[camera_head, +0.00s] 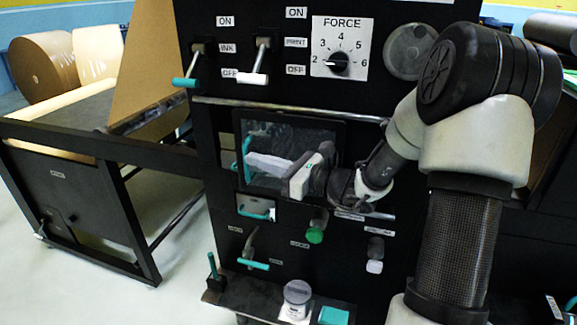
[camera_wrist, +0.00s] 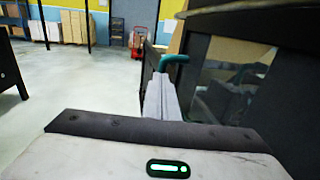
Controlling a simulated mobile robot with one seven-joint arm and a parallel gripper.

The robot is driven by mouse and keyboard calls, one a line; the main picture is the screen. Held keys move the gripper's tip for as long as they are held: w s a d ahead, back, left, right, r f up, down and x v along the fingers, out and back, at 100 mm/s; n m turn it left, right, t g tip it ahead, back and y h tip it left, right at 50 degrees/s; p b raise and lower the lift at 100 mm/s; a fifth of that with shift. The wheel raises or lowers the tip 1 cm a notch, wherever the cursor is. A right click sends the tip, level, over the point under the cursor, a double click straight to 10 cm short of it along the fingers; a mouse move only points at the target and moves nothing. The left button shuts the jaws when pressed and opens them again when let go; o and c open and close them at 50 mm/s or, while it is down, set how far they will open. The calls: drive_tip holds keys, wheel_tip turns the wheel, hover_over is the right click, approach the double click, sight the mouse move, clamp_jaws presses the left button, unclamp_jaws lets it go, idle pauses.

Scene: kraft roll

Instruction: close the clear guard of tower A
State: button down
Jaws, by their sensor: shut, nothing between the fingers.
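The clear guard (camera_head: 290,130) is a see-through panel in a dark frame on the front of the black tower. Its teal handle (camera_head: 246,150) is at the panel's left side. The guard's panel (camera_wrist: 225,85) also fills the right of the wrist view, with the teal handle (camera_wrist: 176,60) near the middle. My gripper (camera_head: 252,160) is shut and empty, in front of the panel, its fingers pointing left close to the handle. I cannot tell whether they touch it. My wrist hides the panel's lower right. How far the guard stands open is unclear.
Above the guard are a horizontal rail (camera_head: 290,106), two switch levers and a force dial (camera_head: 338,60). Below are a green knob (camera_head: 315,233), a teal lever (camera_head: 254,264) and a small shelf. A black-framed table (camera_head: 75,190) stands left, with open floor (camera_wrist: 75,75) beyond.

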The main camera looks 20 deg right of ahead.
drive_tip(key=s+a+b+x, duration=0.1)
drive_tip(key=x, duration=1.1)
drive_tip(key=shift+a, duration=0.55)
drive_tip(key=shift+s+r, duration=0.15)
drive_tip(key=shift+r, duration=0.05)
